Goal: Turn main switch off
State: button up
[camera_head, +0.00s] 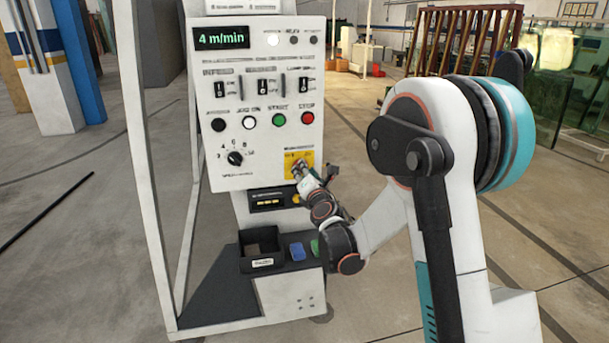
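The main switch sits on a yellow plate (291,160) at the lower right of the white control panel (228,112). My gripper (299,172) is at the yellow plate, in front of its right part. The switch's knob is mostly hidden behind the gripper, so its position cannot be read. The fingers are too small to tell whether they are open or closed on the knob, or whether they touch it. The display (222,37) is lit and reads "4 m/min".
Above the plate are a red button (307,118), a green button (279,120) and several toggle switches. A black dial (235,158) is to the left. Below stand a black bin (262,249) and a ledge with a blue item (297,252). A white frame post (145,150) rises at left.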

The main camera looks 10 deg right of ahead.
jog(key=shift+w, duration=0.45)
grip_shut()
jog(key=shift+n, duration=0.4)
jog(key=shift+a+n+b, duration=0.2)
jog(key=shift+n+b, duration=0.1)
jog(key=shift+n, duration=3.95)
jog(key=shift+a+n+b, duration=0.2)
jog(key=shift+n+b, duration=0.1)
jog(key=shift+n, duration=3.95)
